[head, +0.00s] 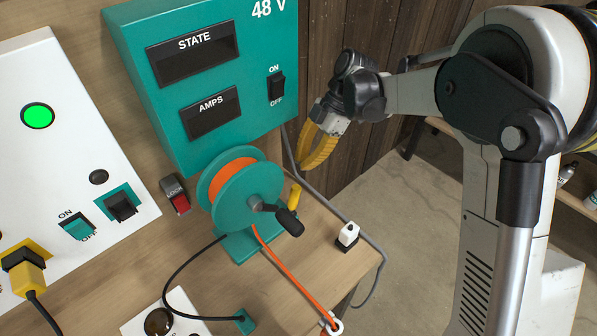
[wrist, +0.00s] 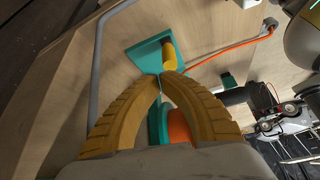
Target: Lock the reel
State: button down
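The teal reel (head: 240,200) holds orange cable and stands on a teal base at the table's edge. A black crank handle (head: 288,222) sticks out from its hub. A yellow lever (head: 295,194) stands beside the reel; it also shows in the wrist view (wrist: 168,55). My gripper (head: 312,160) is above and right of the reel, fingers pointing down. In the wrist view its yellow fingertips (wrist: 161,77) come together with nothing visibly held; the lever lies just beyond them.
A teal 48 V cabinet (head: 215,75) with dark STATE and AMPS displays and an ON/OFF switch stands behind. A white panel (head: 75,140) with a lit green lamp is at left.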

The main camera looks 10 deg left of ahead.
aim_at(293, 202)
jog(key=shift+n+g, duration=0.3)
jog(key=shift+g, duration=0.3)
jog(key=x, duration=0.3)
jog(key=s+r+b+x, duration=0.1)
jog(key=x, duration=0.2)
jog(key=a+b+x, duration=0.1)
jog(key=x, duration=0.2)
jog(key=shift+s+a+f, duration=0.2)
jog(key=shift+s+a, duration=0.05)
jog(key=shift+s, duration=0.25)
